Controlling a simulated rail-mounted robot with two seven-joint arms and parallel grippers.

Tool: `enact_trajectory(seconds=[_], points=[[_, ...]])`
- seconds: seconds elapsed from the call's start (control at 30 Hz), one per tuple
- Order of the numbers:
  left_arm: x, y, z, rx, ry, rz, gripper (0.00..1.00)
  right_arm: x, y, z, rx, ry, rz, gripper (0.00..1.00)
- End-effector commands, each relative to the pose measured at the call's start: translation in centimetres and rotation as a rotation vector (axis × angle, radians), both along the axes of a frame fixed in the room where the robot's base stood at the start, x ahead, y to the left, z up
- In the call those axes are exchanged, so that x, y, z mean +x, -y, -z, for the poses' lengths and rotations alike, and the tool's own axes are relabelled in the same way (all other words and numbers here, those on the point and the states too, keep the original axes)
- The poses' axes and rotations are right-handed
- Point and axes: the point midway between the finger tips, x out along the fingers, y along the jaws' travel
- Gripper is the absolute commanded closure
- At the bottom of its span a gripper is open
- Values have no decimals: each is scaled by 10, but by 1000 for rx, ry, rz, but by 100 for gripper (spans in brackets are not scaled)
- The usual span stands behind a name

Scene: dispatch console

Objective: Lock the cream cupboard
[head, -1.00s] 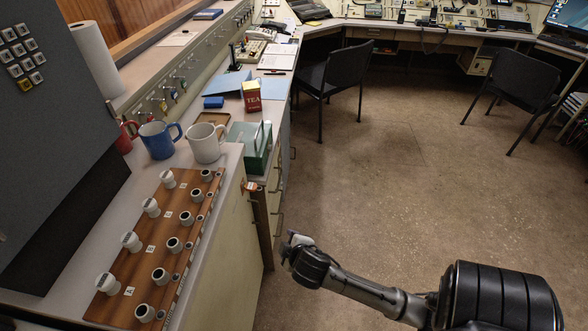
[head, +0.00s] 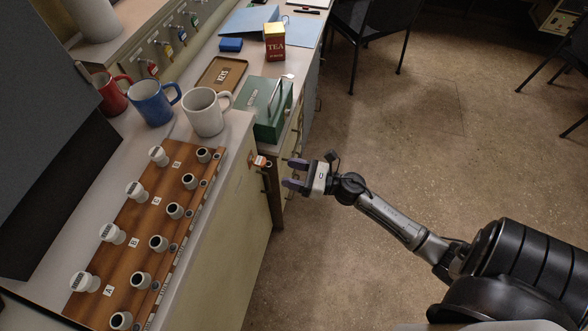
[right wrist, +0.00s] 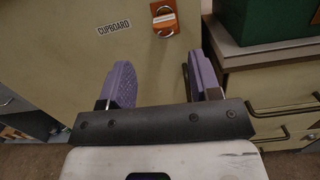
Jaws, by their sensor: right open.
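The cream cupboard (head: 232,232) stands under the counter at the left, its front facing the aisle. It also shows in the right wrist view (right wrist: 60,60) with a CUPBOARD label (right wrist: 114,27). An orange tag (head: 260,161) hangs at the upper part of its front, beside the dark handle. My left gripper is out of view.
A wooden rack board (head: 130,240) with several white knobs lies on the counter. Red, blue and white mugs (head: 205,112) and a green box (head: 262,122) stand behind it. Drawers (right wrist: 270,85) with bar handles adjoin the cupboard.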

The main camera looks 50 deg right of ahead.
Motion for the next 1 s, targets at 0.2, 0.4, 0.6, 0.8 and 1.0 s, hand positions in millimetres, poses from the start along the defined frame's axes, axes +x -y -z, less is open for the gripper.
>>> enact_trajectory(seconds=[0.2, 0.4, 0.6, 0.8, 1.0], points=[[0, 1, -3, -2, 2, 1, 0, 6, -2, -2, -50, 26, 10, 43], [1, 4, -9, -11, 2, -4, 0, 23, -9, -5, -49, 27, 9, 43], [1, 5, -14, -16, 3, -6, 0, 43, -19, -8, -47, 26, 11, 43], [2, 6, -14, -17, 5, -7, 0, 61, -28, -8, -47, 26, 11, 43], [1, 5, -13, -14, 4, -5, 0, 73, -34, -10, -47, 25, 10, 43]])
